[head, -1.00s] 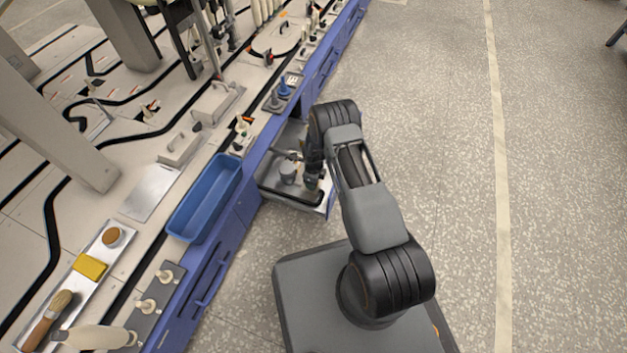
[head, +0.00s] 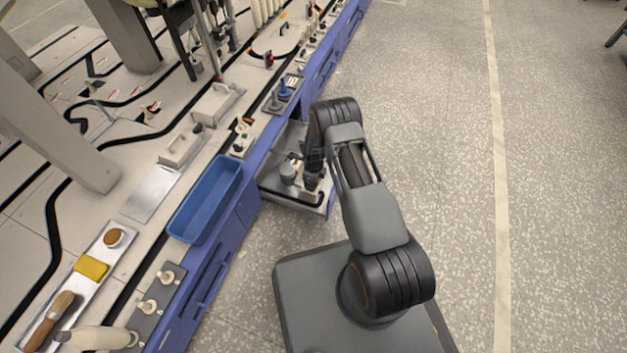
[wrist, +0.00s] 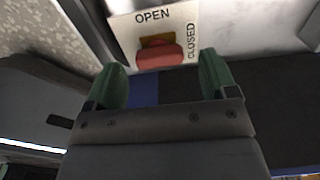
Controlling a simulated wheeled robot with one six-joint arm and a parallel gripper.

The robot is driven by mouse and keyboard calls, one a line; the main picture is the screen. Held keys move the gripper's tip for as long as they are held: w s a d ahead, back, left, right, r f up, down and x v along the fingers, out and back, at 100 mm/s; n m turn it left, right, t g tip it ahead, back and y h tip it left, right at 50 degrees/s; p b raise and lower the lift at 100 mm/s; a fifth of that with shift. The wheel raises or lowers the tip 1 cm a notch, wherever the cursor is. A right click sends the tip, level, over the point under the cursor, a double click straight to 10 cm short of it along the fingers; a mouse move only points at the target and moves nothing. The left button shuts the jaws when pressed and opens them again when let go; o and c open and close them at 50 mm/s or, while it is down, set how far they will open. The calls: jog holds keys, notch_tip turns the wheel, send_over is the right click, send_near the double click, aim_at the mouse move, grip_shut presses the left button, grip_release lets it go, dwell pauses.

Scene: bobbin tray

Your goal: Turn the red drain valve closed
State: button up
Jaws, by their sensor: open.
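The red drain valve (wrist: 160,57) shows in the wrist view on a white plate (wrist: 190,22) marked OPEN along the top and CLOSED along the right side. A brown-orange part (wrist: 157,40) shows just above the red part. My gripper (wrist: 162,75) is open. Its two green fingertips are apart, one on each side of the valve's lower edge, with nothing visible held between them. I cannot tell whether they touch the valve. In the head view my gripper (head: 312,180) is low in an open drawer-like bay of the bench, and the valve cannot be made out there.
The open bay (head: 290,203) juts from the blue bench front, with a grey cup-like part (head: 287,172) inside. A blue bin (head: 207,200) sits on the bench edge near it. The speckled floor (head: 560,200) to the right is clear.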

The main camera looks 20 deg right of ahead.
notch_tip(320, 180, up, 12)
jog(key=p, duration=0.4)
jog(key=shift+r, duration=0.15)
dwell(0.3)
jog(key=s+r+n+t+p, duration=0.15)
jog(key=r+n+p, duration=0.35)
jog(key=r, duration=1)
jog(key=s+r+n+p, duration=0.25)
jog(key=r+p, duration=0.45)
jog(key=r, duration=0.7)
jog(key=s+r+n+p, duration=0.2)
jog(key=r+n+p, duration=0.35)
jog(key=r, duration=0.95)
jog(key=s+r+n+t+p, duration=0.1)
jog(key=s+r+n+p, duration=0.5)
jog(key=r, duration=0.7)
jog(key=s+r+n+t+p, duration=0.1)
jog(key=s+r+n+p, duration=0.5)
jog(key=s+r+p, duration=0.3)
notch_tip(320, 180, up, 4)
jog(key=shift+s+a+f+n, duration=0.1)
jog(key=shift+s+a+n, duration=0.15)
jog(key=shift+s, duration=0.85)
